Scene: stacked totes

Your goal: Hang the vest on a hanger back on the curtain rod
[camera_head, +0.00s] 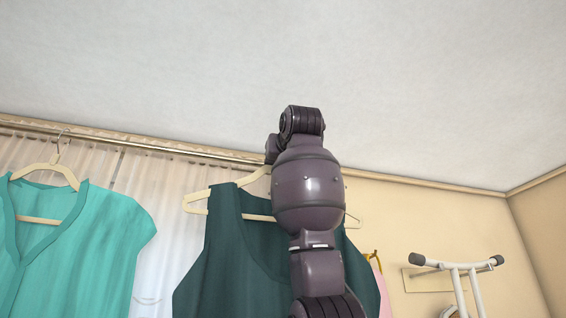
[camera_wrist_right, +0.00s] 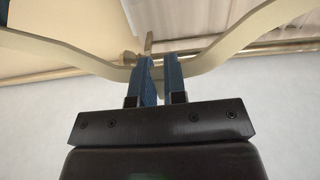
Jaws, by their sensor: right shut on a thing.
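A dark teal sleeveless vest (camera_head: 237,262) hangs from a cream hanger (camera_head: 196,201) in front of the curtain in the head view. My right arm covers the hanger's middle and hook there. In the right wrist view the blue fingers of my right gripper (camera_wrist_right: 162,84) are shut on the hanger's neck, and the cream hanger arms (camera_wrist_right: 55,43) spread to both sides. The curtain rod (camera_head: 120,144) runs along the wall top in the head view. I cannot tell whether the hook touches the rod. My left gripper is not in view.
A turquoise top (camera_head: 82,262) hangs on the rod by its own hanger to the left. A pale curtain (camera_head: 165,225) is behind. A white frame with black ends (camera_head: 458,266) stands at the right, and a pink garment (camera_head: 377,282) shows partly beside the vest.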

